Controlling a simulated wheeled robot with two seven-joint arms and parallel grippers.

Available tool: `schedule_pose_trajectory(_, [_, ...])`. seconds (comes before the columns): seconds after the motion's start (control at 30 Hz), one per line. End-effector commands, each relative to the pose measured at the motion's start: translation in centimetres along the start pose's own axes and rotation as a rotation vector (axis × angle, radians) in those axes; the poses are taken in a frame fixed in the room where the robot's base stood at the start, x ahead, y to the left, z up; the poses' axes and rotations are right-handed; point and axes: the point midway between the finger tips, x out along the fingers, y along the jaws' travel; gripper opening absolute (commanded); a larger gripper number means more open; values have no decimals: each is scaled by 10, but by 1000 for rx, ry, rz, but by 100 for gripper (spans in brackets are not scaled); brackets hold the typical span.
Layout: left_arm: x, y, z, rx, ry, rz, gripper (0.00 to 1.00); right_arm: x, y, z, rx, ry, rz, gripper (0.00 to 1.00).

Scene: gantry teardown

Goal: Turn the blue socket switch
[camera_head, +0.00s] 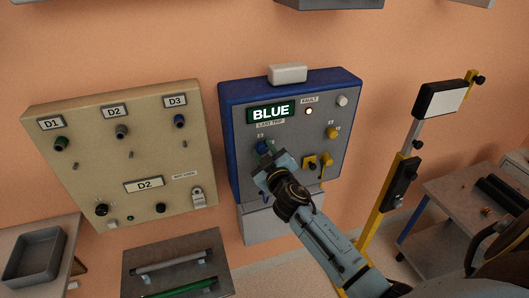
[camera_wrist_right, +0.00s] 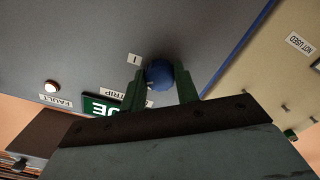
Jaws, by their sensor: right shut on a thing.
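The blue socket switch is a round blue knob (camera_head: 263,146) on the grey face of the blue-edged panel (camera_head: 229,125), below the lit green BLUE display (camera_head: 270,113). My right gripper (camera_head: 265,158) reaches it from below and partly covers it in the head view. In the right wrist view, the knob (camera_wrist_right: 159,73) sits between the two dark green fingers of my right gripper (camera_wrist_right: 161,88), which is shut on it. The angle of the knob is hard to read. My left gripper is not in view.
The panel also has a lit FAULT lamp (camera_head: 309,111), a yellow knob (camera_head: 332,133) and yellow fittings (camera_head: 311,162). A beige panel (camera_head: 90,150) with knobs labelled D1, D2 and D3 hangs to the left. A yellow post (camera_head: 381,208) stands to the right, near a cart (camera_head: 445,215).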

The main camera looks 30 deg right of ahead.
Motion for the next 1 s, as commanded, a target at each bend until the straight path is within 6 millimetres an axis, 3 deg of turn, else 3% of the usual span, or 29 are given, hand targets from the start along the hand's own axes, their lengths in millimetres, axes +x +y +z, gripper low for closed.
schedule_pose_trajectory(0.6, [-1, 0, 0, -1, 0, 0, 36, 0, 0, 0, -585, 0, 0, 8])
schedule_pose_trajectory(1.0, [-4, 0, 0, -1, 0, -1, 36, 0, 0, 0, -875, 0, 0, 8])
